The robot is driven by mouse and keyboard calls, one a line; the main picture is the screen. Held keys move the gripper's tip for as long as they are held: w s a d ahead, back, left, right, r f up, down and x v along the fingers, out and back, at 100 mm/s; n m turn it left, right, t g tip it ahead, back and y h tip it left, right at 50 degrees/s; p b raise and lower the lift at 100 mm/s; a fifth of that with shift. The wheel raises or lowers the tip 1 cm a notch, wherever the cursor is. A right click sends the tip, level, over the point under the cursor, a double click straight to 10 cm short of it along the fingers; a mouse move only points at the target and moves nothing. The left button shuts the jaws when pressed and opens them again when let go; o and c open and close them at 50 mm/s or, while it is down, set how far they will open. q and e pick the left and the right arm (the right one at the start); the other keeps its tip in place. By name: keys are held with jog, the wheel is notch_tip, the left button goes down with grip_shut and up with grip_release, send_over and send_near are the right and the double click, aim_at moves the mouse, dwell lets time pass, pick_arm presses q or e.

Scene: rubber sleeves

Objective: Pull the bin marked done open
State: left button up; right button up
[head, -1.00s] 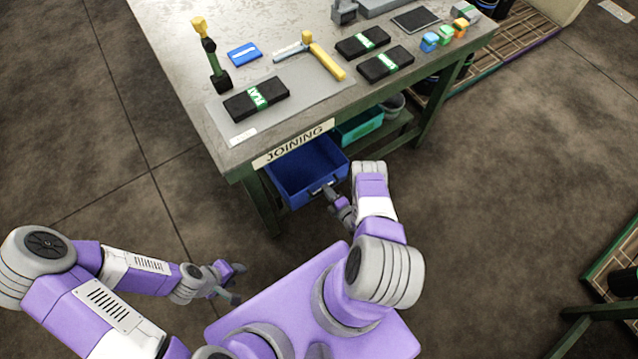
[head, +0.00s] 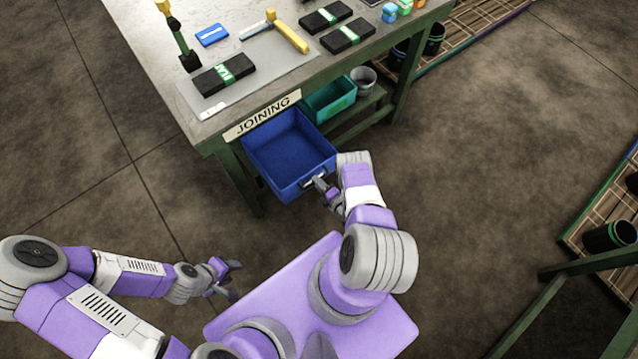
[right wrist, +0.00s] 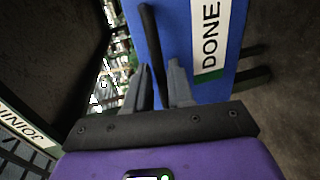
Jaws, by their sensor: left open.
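The blue bin (head: 292,178) is pulled out from under the table edge, its empty inside showing in the head view. In the right wrist view its blue front (right wrist: 180,25) carries a white label reading DONE (right wrist: 210,38). A dark bar handle (right wrist: 153,45) stands out from that front. My left gripper (head: 235,280) is open and empty, low over the floor left of my base.
The workbench (head: 130,75) has a JOINING sign (head: 262,117) above the bin. A teal bin (head: 330,98) and grey bucket (head: 363,80) sit on the shelf right of it. A green-framed stand (head: 590,262) is at far right. Floor between is clear.

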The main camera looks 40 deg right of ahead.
jog(key=shift+o, duration=1.2)
jog(key=p+v, duration=0.2)
jog(key=v, duration=0.5)
jog(key=shift+s, duration=0.3)
jog(key=shift+w, duration=0.1)
